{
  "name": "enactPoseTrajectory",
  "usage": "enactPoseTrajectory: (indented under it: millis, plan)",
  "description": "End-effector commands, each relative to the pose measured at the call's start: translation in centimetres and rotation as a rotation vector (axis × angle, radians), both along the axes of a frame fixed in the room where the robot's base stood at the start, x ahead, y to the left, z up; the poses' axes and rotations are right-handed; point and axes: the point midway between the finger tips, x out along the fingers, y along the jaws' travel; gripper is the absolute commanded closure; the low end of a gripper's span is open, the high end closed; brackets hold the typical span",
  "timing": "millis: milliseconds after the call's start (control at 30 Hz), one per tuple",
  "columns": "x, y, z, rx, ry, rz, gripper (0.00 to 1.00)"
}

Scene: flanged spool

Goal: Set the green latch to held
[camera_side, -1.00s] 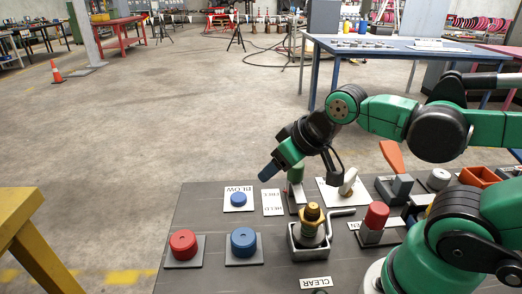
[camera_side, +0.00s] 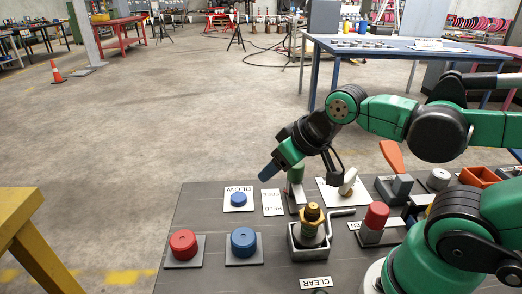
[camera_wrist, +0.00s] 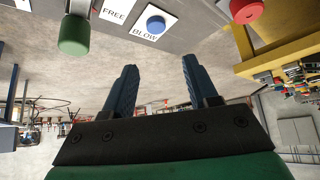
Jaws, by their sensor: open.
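The green latch (camera_side: 296,174) is an upright green handle on a grey base near the far edge of the panel in the side view. A white plate reading FREE and HELD (camera_side: 272,203) lies just left of it. I cannot tell for sure which word the latch is set to. In the wrist view the green latch knob (camera_wrist: 75,36) is at upper left, beside the FREE label (camera_wrist: 115,11). My gripper (camera_wrist: 159,66) is open and empty, its two dark blue fingers apart. In the side view my gripper (camera_side: 266,174) hangs above the panel, just left of the latch, not visibly touching it.
A blue BLOW button (camera_side: 238,199), red button (camera_side: 183,243) and larger blue button (camera_side: 243,241) are on the left of the panel. A brass-coloured spool (camera_side: 312,217) stands in a grey holder nearer the camera. A red-topped handle (camera_side: 377,214) is to its right.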

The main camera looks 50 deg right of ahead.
Motion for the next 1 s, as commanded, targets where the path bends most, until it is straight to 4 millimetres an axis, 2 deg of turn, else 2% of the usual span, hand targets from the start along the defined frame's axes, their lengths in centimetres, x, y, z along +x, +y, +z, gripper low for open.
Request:
enactPoseTrajectory:
  millis: [67, 167, 200, 367, 700, 833, 1000]
  plan:
    - [0.0, 0.0, 0.0, 0.000, 0.000, 0.000, 0.47]
    - [0.0, -0.1, 0.0, 0.001, 0.005, -0.004, 0.22]
    - [0.1, -0.3, 0.1, 0.002, 0.015, -0.013, 0.20]
    - [1.1, -2.2, 0.3, 0.021, 0.125, -0.107, 0.20]
    - [3.3, -9.2, -1.3, 0.122, 0.493, -0.416, 0.20]
    - [3.4, -10.8, -2.0, 0.150, 0.573, -0.482, 0.20]
    - [3.5, -11.5, -2.8, 0.163, 0.609, -0.508, 0.20]
